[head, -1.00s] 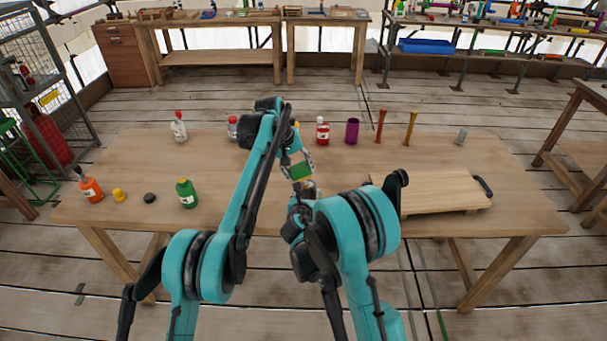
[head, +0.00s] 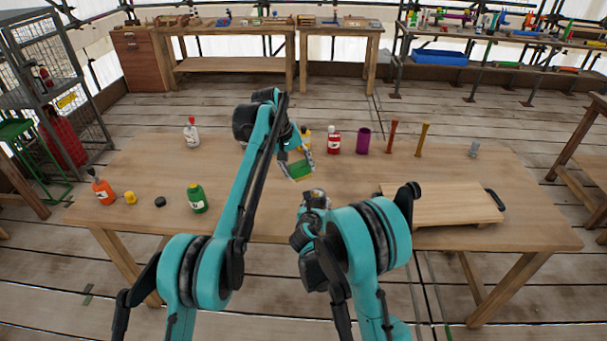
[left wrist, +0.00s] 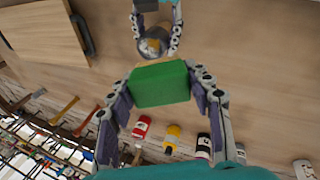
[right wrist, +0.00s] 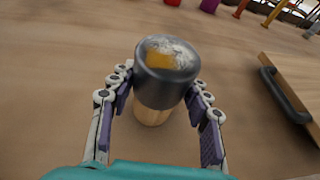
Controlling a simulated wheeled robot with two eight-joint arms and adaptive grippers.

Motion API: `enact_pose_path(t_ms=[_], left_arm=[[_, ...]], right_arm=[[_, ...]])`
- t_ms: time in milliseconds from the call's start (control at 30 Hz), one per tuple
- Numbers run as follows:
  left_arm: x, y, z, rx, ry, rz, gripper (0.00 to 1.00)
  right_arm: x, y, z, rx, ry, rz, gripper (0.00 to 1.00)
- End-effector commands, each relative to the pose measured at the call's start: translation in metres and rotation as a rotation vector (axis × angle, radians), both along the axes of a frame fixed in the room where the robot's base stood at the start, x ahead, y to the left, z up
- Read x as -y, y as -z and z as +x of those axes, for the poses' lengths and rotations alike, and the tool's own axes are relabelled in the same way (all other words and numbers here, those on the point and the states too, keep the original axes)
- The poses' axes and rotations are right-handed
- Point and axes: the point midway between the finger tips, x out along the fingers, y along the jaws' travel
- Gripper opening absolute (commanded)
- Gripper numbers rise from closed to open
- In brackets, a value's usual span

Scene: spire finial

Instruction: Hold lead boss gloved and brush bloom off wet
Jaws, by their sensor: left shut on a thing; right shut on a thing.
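My left gripper (head: 299,166) is shut on a green block (left wrist: 160,84), held above the middle of the table; its yellowish side shows in the head view. My right gripper (right wrist: 154,98) is shut on the lead boss (right wrist: 167,78), a dark grey cylinder on a pale wooden lower part, held upright. Its top bears a whitish, patchy film around an orange-yellow patch. The boss also shows in the left wrist view (left wrist: 153,42), apart from the block. In the head view the block is above and slightly left of the boss. No glove is discernible on the fingers.
A wooden board (head: 440,202) with a dark handle lies on the table's right. A red bottle (head: 334,141), purple cup (head: 363,140) and two upright tools stand behind. Orange (head: 103,188) and green (head: 197,198) bottles stand at left.

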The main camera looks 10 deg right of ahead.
Motion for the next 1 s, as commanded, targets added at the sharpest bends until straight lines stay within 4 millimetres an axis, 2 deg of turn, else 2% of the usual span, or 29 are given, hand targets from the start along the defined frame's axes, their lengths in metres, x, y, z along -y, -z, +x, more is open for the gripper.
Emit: enact_pose_path(t_ms=[167, 333, 467, 800, 1000], left_arm=[[0.004, 0.002, 0.0, 0.0, 0.001, -0.001, 0.28], [0.037, 0.014, 0.002, 0.002, 0.003, -0.008, 0.28], [0.053, 0.021, 0.002, 0.002, 0.001, -0.012, 0.28], [0.055, 0.048, 0.002, 0.003, 0.0, -0.012, 0.28], [0.055, 0.057, 0.002, 0.003, 0.0, -0.012, 0.28]], right_arm=[[0.0, 0.0, 0.0, -0.001, 0.0, 0.0, 0.15], [0.0, 0.0, 0.0, -0.001, 0.0, 0.0, 0.15], [0.0, 0.0, 0.0, -0.001, 0.001, 0.0, 0.15], [0.0, 0.0, 0.0, -0.001, 0.0, 0.0, 0.15], [0.0, 0.0, 0.0, -0.001, 0.001, 0.0, 0.15]])
